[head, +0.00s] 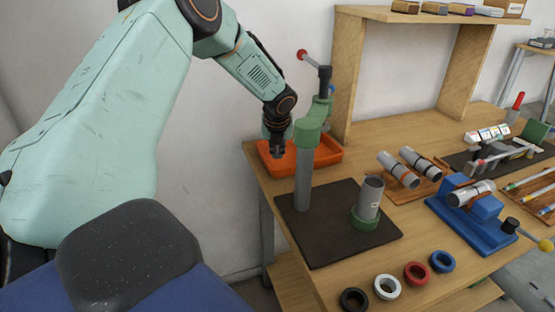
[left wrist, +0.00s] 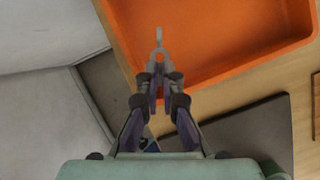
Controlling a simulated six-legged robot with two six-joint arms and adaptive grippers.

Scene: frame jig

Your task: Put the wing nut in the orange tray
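The orange tray (head: 330,155) sits at the far left corner of the wooden bench, partly hidden by the green press post. It also fills the upper right of the left wrist view (left wrist: 215,75). My left gripper (head: 277,152) points down at the tray's left part. In the left wrist view its fingertips (left wrist: 160,72) are close together on a small grey piece, which looks like the wing nut (left wrist: 159,50). The piece shows against the tray's orange floor; its height above it is hard to tell. The wing nut is not clear in the head view. My right gripper is not in view.
A green-headed press (head: 310,128) on a dark mat (head: 340,250) stands close to my left gripper. A grey cylinder (head: 370,198) in a green ring, a blue clamp fixture (head: 470,228) and several coloured rings are nearer. A wooden shelf (head: 352,80) rises behind.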

